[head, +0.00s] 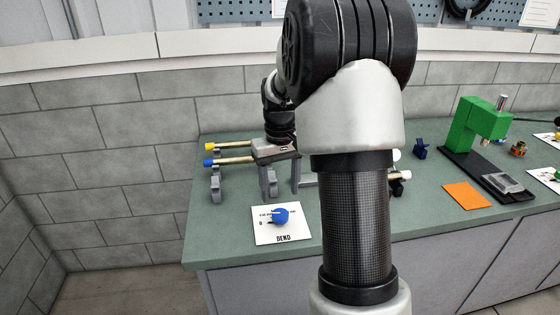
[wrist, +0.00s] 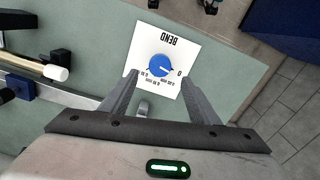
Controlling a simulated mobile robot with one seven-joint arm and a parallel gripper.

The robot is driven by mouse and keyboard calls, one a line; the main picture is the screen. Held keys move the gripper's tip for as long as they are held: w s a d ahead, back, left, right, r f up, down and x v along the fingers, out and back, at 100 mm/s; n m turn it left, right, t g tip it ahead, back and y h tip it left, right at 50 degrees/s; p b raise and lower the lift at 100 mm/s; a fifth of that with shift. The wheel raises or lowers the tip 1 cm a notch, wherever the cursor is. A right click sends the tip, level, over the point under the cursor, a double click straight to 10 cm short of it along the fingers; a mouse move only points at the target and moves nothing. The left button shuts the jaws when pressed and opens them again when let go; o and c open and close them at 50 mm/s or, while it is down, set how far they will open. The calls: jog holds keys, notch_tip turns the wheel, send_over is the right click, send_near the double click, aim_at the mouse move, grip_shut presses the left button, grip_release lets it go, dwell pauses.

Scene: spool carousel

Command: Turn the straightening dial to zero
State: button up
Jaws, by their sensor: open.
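The blue straightening dial (head: 281,215) sits on a white card (head: 262,237) marked BEND, near the front left of the green bench. In the wrist view the dial (wrist: 160,66) appears upside down, with a 0 at the card's right edge and small scale marks along the bottom. A pale pointer line on the knob points roughly toward the 0 side; its exact reading is too small to tell. My gripper (wrist: 159,75) is open and empty, its fingers apart on either side of the dial in that view. In the head view my gripper (head: 282,190) appears above and behind the dial, not visibly touching it.
Rods with yellow (head: 210,147) and blue (head: 208,163) ends rest on grey stands left of the card. A green press (head: 468,125), an orange sheet (head: 467,195) and a grey tray (head: 503,183) stand to the right. My arm hides the bench's middle.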

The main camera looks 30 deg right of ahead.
notch_tip(320, 180, up, 8)
jog(key=shift+r+p, duration=0.2)
jog(key=shift+p, duration=0.2)
